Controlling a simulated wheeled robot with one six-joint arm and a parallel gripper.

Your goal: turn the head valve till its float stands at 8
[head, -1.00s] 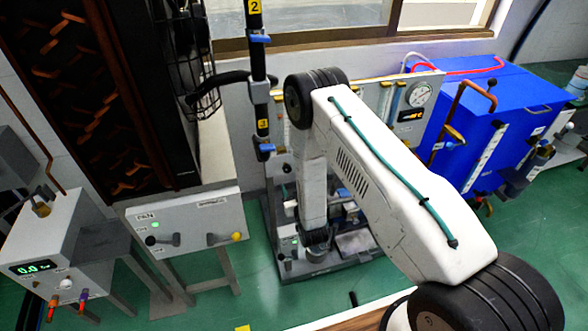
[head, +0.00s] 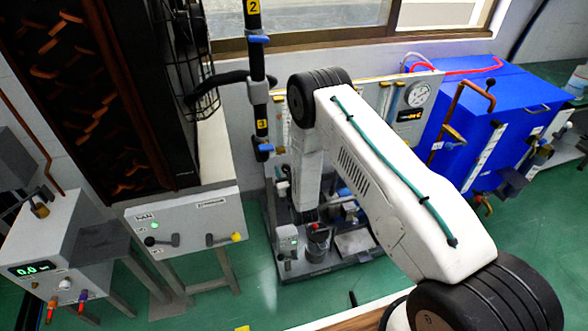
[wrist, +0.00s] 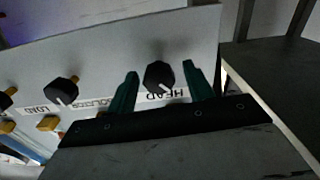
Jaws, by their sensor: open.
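The head valve (wrist: 159,76) is a black knob with a pale pointer mark, on a light panel (wrist: 100,60), with an upside-down HEAD label beneath it. My gripper (wrist: 160,70) is open, its two green fingers one on each side of the knob in the wrist view. I see no finger clearly touching it, and cannot tell how deep they reach. In the head view my gripper is hidden behind my arm. Upright gauge tubes show on the back panel (head: 408,114), partly hidden by my arm; the float and its scale are too small to read.
In the wrist view a second black knob (wrist: 61,91), labelled LOAD, is left of the head valve. A dark shelf (wrist: 275,75) is at right. In the head view a blue tank (head: 510,115) stands at right. Green floor (head: 510,250) is clear at lower right.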

